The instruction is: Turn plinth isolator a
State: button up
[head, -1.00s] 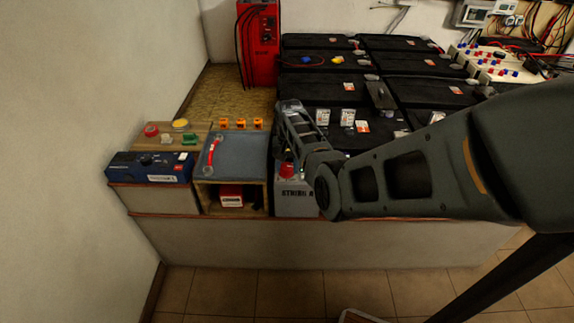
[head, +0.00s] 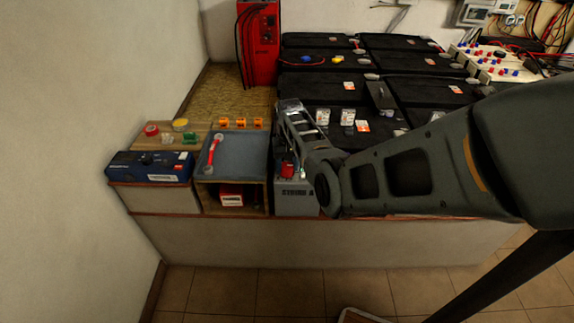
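The plinth isolator is a grey box (head: 297,203) marked "STRING A" on the front edge of the plinth, in the middle of the head view. Its red handle (head: 287,171) shows on top, partly covered by my arm. My arm reaches in from the right and its end part stands over the isolator. My gripper (head: 300,166) is down beside the red handle, mostly hidden behind my wrist. I cannot see its fingers clearly, nor whether they touch or hold the handle.
Left of the isolator, a grey-blue tray (head: 233,170) holds a red-handled wrench (head: 215,152). A dark blue box (head: 150,168) stands further left. Black batteries (head: 319,90) fill the plinth behind, with a red charger (head: 257,45) at the back.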

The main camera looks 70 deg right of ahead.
aim_at(288, 165)
jog(key=o, duration=0.4)
jog(key=shift+o, duration=0.2)
notch_tip(288, 165, up, 8)
jog(key=shift+f, duration=0.1)
jog(key=shift+s, duration=0.1)
dwell(0.7)
